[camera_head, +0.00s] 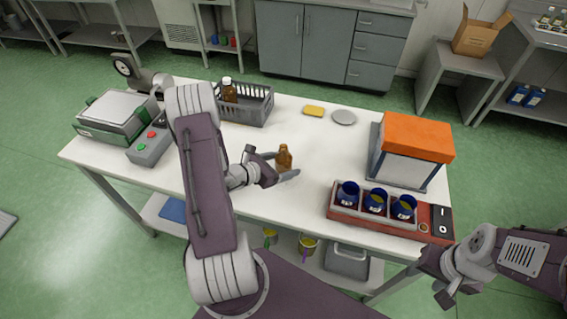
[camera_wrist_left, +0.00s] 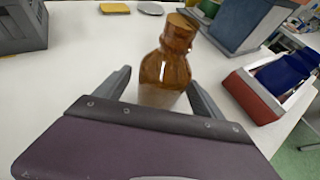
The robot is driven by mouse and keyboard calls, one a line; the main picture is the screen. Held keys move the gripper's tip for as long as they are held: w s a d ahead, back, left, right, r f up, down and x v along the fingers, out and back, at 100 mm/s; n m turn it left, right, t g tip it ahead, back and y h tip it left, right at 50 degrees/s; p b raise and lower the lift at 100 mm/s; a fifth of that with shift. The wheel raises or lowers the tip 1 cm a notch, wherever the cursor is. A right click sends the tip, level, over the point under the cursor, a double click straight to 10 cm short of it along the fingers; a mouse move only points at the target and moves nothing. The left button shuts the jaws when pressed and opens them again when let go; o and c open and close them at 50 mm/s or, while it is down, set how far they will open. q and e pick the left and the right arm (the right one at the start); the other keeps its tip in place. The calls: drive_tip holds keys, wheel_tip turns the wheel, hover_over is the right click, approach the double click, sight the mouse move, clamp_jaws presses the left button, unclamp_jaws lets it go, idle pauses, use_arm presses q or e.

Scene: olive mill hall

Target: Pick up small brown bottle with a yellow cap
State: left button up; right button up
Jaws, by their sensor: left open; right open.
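A small brown bottle (camera_head: 284,158) with a yellowish-brown cap stands upright on the white table. It also shows in the left wrist view (camera_wrist_left: 166,72), between and just beyond the fingers. My left gripper (camera_head: 280,167) is open, with one finger on each side of the bottle's lower part. Whether either finger touches it I cannot tell. The gripper body hides the bottle's base in the wrist view. My right gripper (camera_head: 436,281) is open and empty at the lower right, off the table's edge.
A grey crate (camera_head: 257,113) holds another brown bottle (camera_head: 229,92) with a pale cap. A red rack (camera_head: 344,213) with blue containers and an orange-topped box (camera_head: 417,135) stand at right. A yellow block (camera_head: 314,111) and grey disc (camera_head: 344,117) lie behind. A scale (camera_head: 115,112) stands at left.

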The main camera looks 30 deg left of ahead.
sight(285, 158)
use_arm(q)
clamp_jaws()
drive_tip(key=shift+r, duration=0.1)
idle(0.3)
drive_tip(key=shift+r, duration=2)
drive_tip(key=shift+s+d+r, duration=0.5)
drive_tip(key=shift+s+d, duration=0.1)
drive_tip(key=shift+d, duration=0.1)
drive_tip(key=s+d+r+p, duration=0.6)
drive_tip(key=d+p, duration=0.1)
drive_tip(key=p, duration=1)
drive_tip(key=shift+s+d, duration=0.15)
